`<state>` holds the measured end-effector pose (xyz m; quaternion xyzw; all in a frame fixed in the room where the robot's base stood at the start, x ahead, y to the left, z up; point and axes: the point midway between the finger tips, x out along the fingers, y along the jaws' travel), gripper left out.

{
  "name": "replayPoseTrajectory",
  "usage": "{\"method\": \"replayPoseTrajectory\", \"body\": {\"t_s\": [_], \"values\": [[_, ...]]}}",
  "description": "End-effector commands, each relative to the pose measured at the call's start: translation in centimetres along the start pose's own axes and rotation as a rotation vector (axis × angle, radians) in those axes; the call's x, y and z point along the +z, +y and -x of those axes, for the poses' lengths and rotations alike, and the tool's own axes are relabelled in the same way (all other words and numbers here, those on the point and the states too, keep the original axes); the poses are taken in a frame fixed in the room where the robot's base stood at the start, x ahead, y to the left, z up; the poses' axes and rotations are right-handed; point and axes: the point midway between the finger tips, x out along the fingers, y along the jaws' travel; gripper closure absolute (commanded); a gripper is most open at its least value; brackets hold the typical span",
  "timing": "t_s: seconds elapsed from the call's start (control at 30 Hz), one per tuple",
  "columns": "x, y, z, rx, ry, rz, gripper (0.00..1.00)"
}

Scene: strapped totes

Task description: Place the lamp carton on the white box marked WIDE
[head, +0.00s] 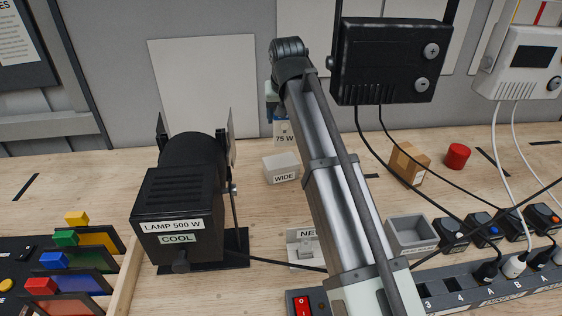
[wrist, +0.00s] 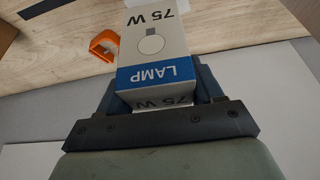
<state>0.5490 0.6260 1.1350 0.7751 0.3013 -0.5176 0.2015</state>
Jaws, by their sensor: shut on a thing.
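The lamp carton (head: 284,132), white and blue and marked 75 W, is upright in the head view. It fills the middle of the wrist view (wrist: 152,52), where LAMP and 75 W read upside down. My gripper (wrist: 158,80) is shut on it; in the head view my gripper (head: 272,98) is partly hidden behind my arm. The white box marked WIDE (head: 281,168) stands on the bench just below the carton in the picture. The carton and the box look apart; I cannot tell how far the carton is behind or above it.
A black lamp housing marked LAMP 500 W (head: 178,215) stands left of the box. A grey tray (head: 412,235), cardboard box (head: 409,163) and red cylinder (head: 457,156) lie right of my arm. Cables cross the right side. An orange clamp-like thing (wrist: 103,45) shows in the wrist view.

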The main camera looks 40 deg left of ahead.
Motion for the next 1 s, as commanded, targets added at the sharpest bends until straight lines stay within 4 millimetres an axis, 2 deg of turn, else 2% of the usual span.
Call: {"method": "replayPoseTrajectory", "body": {"t_s": [0.03,0.23,0.37,0.7,1.0], "values": [[-1.6,-0.3,0.2,-0.002,0.000,0.004,0.71],[-3.2,-0.7,0.2,-0.008,0.000,0.019,0.71],[-2.5,-0.6,-0.4,-0.016,0.000,0.037,0.71],[-0.5,-0.6,-4.9,-0.017,-0.002,0.040,0.71],[0.4,-0.7,-7.2,-0.016,-0.002,0.040,0.71]]}}
